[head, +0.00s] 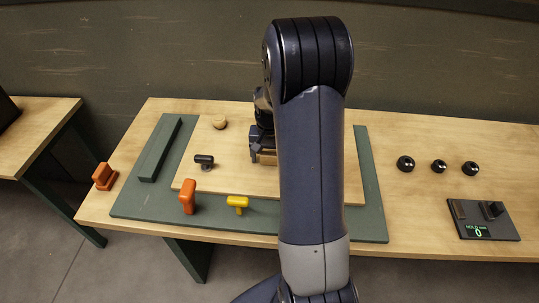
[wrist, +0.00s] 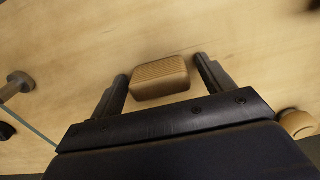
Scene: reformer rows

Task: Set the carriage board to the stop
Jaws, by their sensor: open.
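The carriage board (head: 218,178) is a flat light-wood panel lying on a dark green base (head: 130,205). A raised green bar (head: 160,150), likely the stop, lies along the base's left side, with a green strip between it and the board. A small wooden block (wrist: 160,77) rises from the board; part of it shows in the head view (head: 266,158). My gripper (wrist: 163,80) is open, its fingers on either side of the block; I cannot tell if they touch it. In the head view my arm hides the board's middle right and much of the gripper.
On or by the board are a round wooden knob (head: 220,122) and black (head: 204,160), orange (head: 187,194) and yellow (head: 237,204) handles. An orange block (head: 104,176) sits left. Black knobs (head: 438,166) and a panel reading 0 (head: 482,219) are right.

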